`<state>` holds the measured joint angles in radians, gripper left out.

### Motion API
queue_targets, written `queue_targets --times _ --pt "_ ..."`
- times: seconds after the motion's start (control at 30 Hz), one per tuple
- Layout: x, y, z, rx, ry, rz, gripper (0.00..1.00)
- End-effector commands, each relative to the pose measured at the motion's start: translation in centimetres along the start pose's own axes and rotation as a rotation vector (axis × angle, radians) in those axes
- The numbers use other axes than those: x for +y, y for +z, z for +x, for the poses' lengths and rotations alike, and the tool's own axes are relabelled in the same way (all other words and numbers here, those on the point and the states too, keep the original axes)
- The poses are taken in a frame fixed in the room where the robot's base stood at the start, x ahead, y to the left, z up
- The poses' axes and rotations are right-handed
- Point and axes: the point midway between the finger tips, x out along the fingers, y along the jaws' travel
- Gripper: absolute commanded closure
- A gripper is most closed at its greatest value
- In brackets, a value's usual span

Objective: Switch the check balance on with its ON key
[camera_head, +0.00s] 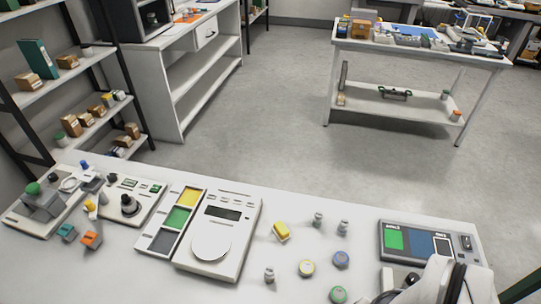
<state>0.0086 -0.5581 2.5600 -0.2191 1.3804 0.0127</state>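A white balance (216,236) stands on the near table, left of the middle. It has a round pale pan (211,238) with nothing visible on it. Its dark display (223,213) lies above the pan, and I can make out no lit digits. Small keys or markings lie along its top end, too small to read, so I cannot tell which is the ON key. My white arm shows at the bottom right, well to the right of the balance. My gripper's fingertips do not show in this view.
A tray with yellow, green and grey sections (152,243) touches or nearly touches the balance's left side. A sectioned panel (387,253) stands near my arm.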

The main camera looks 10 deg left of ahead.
Motion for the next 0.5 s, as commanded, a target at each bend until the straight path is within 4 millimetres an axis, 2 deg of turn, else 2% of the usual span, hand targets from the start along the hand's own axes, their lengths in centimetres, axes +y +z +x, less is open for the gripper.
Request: queue_targets --times 0.03,0.27,0.5 --pt "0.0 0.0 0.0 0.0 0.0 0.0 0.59" --pt "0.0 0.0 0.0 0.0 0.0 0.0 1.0" --pt "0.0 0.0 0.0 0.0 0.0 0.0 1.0"
